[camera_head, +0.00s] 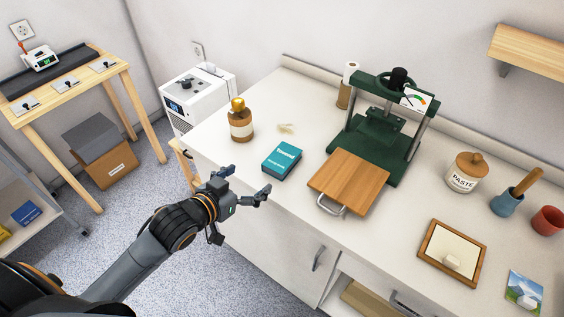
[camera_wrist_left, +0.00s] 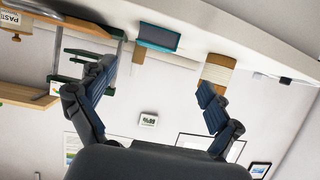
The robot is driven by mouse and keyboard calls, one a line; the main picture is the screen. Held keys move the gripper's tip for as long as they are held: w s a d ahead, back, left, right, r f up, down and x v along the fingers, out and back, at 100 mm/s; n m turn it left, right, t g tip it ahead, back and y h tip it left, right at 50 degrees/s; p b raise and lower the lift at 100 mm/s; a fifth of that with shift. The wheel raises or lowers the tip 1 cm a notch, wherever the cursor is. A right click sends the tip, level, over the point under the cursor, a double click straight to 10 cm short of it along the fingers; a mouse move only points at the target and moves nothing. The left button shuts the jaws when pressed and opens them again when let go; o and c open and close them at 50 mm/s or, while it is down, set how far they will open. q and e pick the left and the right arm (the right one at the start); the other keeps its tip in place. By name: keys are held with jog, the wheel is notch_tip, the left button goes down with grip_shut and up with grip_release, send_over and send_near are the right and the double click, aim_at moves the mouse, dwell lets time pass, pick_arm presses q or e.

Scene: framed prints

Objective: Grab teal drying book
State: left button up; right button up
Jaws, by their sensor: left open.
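The teal book (camera_head: 282,161) lies flat on the white counter near its front edge, between a brown bottle and a wooden board. In the left wrist view, which is upside down, the teal book (camera_wrist_left: 158,38) shows at the top, between and beyond the fingers. My left gripper (camera_head: 248,183) is open and empty, in front of the counter edge and a little to the near left of the book, not touching it. Its spread fingers also show in the left wrist view (camera_wrist_left: 155,78). My right gripper is not in view.
The brown bottle (camera_head: 241,121) stands left of the book. The wooden board (camera_head: 349,181) with a metal handle lies to the right, before a green press (camera_head: 375,135). Small pale pieces (camera_head: 286,128) lie behind the book. A paste jar (camera_head: 465,173) and framed tray (camera_head: 436,272) are farther right.

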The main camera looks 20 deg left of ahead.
aim_at(278, 162)
pick_arm(q)
jog(key=x, duration=0.8)
jog(key=shift+d+r+p, duration=0.2)
jog(key=shift+r+p, duration=0.1)
jog(key=shift+w+d+f, duration=0.1)
jog(key=shift+w+d, duration=0.05)
jog(key=shift+w, duration=0.2)
jog(key=p+x, duration=0.1)
jog(key=x, duration=0.3)
jog(key=shift+w+d+f, duration=0.15)
jog(key=shift+d, duration=0.1)
jog(key=shift+w, duration=0.15)
jog(key=shift+f, duration=0.1)
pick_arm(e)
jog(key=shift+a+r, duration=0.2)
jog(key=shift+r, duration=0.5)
pick_arm(q)
jog(key=shift+c, duration=0.7)
jog(key=c, duration=1.3)
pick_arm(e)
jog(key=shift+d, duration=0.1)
pick_arm(q)
jog(key=shift+c, duration=0.2)
